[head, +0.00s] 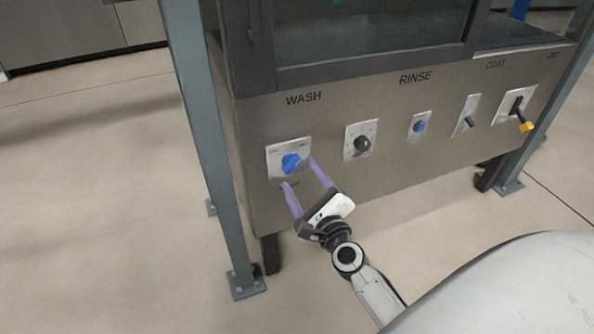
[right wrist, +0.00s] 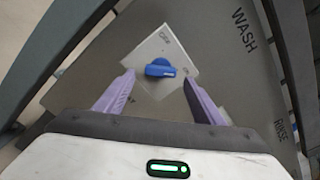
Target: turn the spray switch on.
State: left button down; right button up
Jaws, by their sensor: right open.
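The switch under the WASH label is a blue rotary knob (head: 291,163) on a white square plate (head: 275,156). In the right wrist view the blue knob (right wrist: 160,68) lies ahead, between the fingertips, on its tilted white plate (right wrist: 150,48). My right gripper (head: 298,172) is open, its two purple fingers on either side of the knob's lower part. In the right wrist view the gripper (right wrist: 158,80) has clear space between each finger and the knob. I cannot tell whether the fingertips reach the plate. My left gripper is not in view.
The same panel carries a black dial (head: 362,143), a blue button (head: 420,126) under RINSE, a toggle (head: 467,121) under COAT and a yellow-tipped lever (head: 526,126). A grey steel post (head: 205,130) stands left of the panel. The floor in front is clear.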

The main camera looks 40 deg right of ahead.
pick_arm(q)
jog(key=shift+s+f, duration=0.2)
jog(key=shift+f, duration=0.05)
pick_arm(e)
jog(key=v, duration=0.6)
jog(key=shift+s, duration=0.25)
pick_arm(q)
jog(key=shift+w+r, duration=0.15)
pick_arm(e)
jog(key=shift+a, duration=0.1)
